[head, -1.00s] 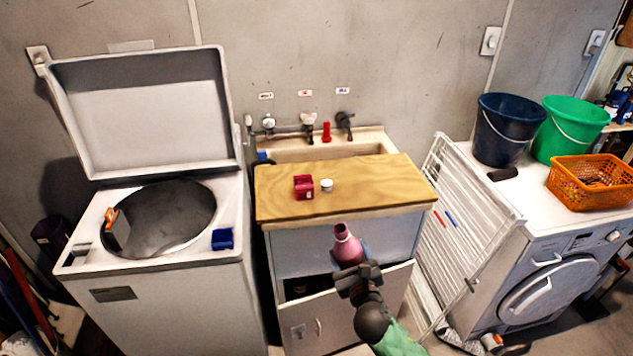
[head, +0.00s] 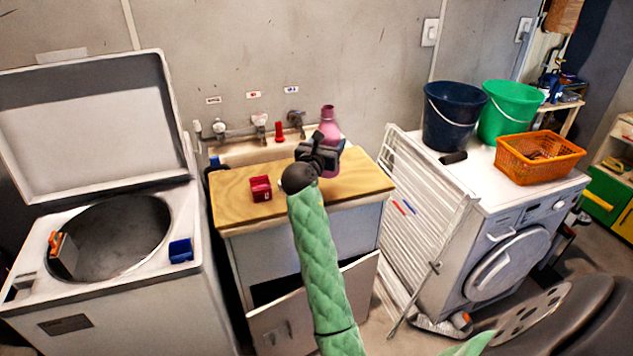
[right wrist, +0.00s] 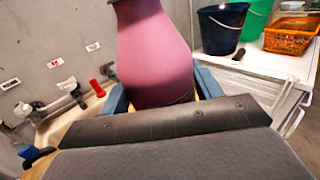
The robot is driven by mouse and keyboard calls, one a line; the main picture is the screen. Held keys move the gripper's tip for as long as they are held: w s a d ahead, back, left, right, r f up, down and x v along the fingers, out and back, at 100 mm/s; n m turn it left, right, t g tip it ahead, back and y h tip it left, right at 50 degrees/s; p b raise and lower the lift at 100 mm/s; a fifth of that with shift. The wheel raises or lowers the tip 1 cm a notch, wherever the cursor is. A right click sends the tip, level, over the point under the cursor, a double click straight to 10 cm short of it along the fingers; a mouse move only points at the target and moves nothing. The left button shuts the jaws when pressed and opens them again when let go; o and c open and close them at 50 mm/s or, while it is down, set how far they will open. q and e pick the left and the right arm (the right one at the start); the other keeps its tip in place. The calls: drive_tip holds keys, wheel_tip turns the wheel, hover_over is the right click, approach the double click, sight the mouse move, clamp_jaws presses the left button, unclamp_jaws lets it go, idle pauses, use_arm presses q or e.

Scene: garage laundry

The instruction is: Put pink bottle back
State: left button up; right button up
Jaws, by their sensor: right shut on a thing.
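The pink bottle (head: 328,124) is upright above the right part of the wooden board (head: 235,201) on the sink cabinet. My right gripper (head: 324,154) is shut on the bottle. In the right wrist view the bottle (right wrist: 152,55) stands between the two blue fingers, its lower end hidden by the gripper body. I cannot tell whether its base touches the board. My left gripper is not in view.
A red box (head: 261,188) sits on the board. The cabinet door (head: 318,310) below hangs open. A white drying rack (head: 425,210) leans right of the cabinet. An open-lidded washer (head: 105,260) stands left. Buckets and an orange basket (head: 540,157) sit on the right machine.

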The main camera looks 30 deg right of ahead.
drive_tip(key=shift+d+r+m+g, duration=0.2)
drive_tip(key=shift+d+m+g, duration=0.1)
drive_tip(key=shift+d, duration=0.25)
drive_tip(key=shift+w+d, duration=0.1)
drive_tip(key=shift+d, duration=0.15)
use_arm(q)
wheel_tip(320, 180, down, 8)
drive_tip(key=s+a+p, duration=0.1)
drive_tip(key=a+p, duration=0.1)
drive_tip(key=p, duration=0.2)
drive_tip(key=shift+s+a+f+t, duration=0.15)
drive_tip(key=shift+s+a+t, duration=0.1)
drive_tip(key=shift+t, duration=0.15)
use_arm(e)
drive_tip(key=w+d+f, duration=0.2)
drive_tip(key=w+f, duration=0.9)
drive_tip(key=shift+d+g+h, duration=0.15)
drive_tip(key=shift+g+h, duration=0.15)
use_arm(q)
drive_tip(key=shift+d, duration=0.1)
use_arm(e)
drive_tip(key=shift+f, duration=0.15)
drive_tip(key=o, duration=1.4)
